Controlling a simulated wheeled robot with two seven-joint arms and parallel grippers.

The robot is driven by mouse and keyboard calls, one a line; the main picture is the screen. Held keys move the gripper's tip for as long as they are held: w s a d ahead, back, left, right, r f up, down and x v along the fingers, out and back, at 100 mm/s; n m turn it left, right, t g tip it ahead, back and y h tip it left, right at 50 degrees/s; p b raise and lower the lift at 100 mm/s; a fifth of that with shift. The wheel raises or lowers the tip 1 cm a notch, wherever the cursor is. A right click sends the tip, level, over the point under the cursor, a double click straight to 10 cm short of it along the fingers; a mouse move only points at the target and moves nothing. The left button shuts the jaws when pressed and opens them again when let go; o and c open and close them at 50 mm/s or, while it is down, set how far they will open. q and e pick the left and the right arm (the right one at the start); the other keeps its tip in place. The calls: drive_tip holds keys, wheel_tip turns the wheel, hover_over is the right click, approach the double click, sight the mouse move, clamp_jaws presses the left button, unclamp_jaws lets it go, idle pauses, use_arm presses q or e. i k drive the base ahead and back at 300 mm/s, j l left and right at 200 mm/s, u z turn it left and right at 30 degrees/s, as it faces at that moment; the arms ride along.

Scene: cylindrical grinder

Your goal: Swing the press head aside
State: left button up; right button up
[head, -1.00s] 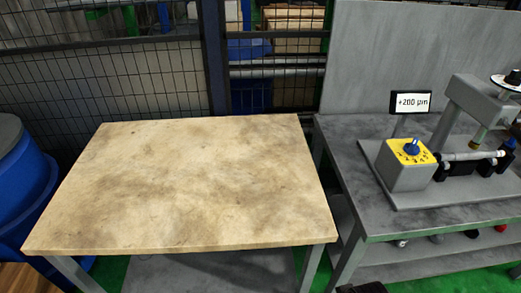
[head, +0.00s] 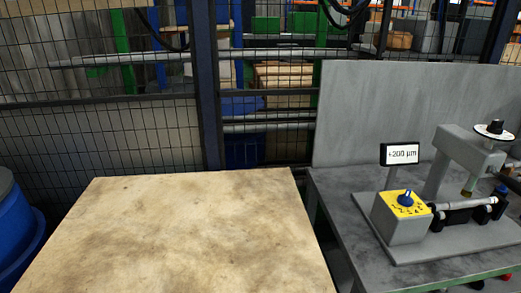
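The grey press head (head: 471,151) stands on the grey table at the right of the head view. Its arm reaches out over a light cylindrical workpiece (head: 458,206). A white dial with a black knob (head: 495,129) sits on top of it, and a brass-coloured tip (head: 468,187) points down above the workpiece. Beside it is a grey box with a yellow top and blue knob (head: 405,205). A small display (head: 400,154) reads +200 µm. Neither of my grippers shows in the view.
A wooden-topped table (head: 190,235) with a bare surface fills the lower left. The grey table (head: 345,205) has a tall grey back panel (head: 400,115). Blue drums (head: 15,230) stand at the far left. A mesh fence (head: 110,145) runs behind.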

sight(462, 147)
drive_tip(key=z, duration=1.5)
